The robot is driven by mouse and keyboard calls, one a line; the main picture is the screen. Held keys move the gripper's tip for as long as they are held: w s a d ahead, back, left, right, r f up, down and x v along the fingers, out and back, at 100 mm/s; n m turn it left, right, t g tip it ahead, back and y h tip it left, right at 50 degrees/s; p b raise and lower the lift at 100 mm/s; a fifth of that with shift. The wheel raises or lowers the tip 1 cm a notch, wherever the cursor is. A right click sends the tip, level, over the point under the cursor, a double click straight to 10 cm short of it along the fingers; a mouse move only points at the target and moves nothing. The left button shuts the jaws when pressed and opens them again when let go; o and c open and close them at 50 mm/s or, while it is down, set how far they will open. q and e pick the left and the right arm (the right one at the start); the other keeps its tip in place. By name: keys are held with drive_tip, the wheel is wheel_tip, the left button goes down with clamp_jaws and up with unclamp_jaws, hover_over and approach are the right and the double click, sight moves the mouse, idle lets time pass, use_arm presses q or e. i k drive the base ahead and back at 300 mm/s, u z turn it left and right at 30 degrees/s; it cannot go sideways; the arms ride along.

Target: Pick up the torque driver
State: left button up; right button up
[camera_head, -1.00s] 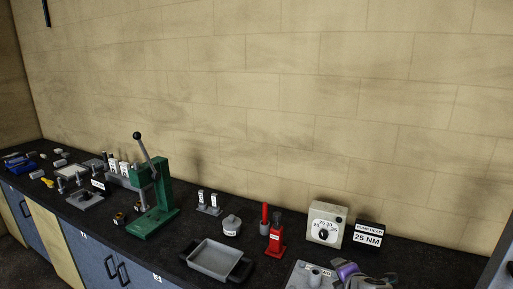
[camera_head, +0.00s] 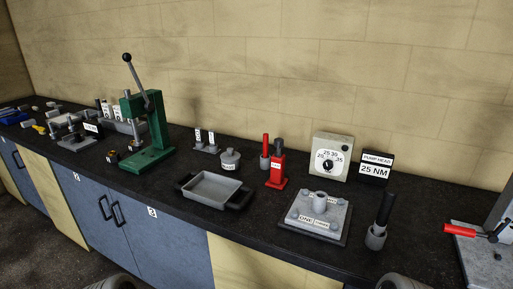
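A tool with a black upright handle (camera_head: 386,208) stands in a short grey cup (camera_head: 376,237) on the dark bench at the right; I take it for the torque driver, but no label on it is legible. A grey bolted plate (camera_head: 318,219) with a central boss lies left of the black-handled tool. Neither gripper shows; only rounded grey parts, probably of my arms, cut the bottom edge.
A dial box (camera_head: 331,157) and a "25 NM" sign (camera_head: 375,167) stand behind the plate. A grey tray (camera_head: 212,189), a green lever press (camera_head: 146,135) and a red-handled clamp (camera_head: 474,232) also stand on the bench. The bench right of the black-handled tool is bare up to the clamp.

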sight(390, 194)
drive_tip(key=k, duration=0.5)
drive_tip(key=z, duration=1.5)
drive_tip(key=i, duration=0.95)
drive_tip(key=u, duration=0.7)
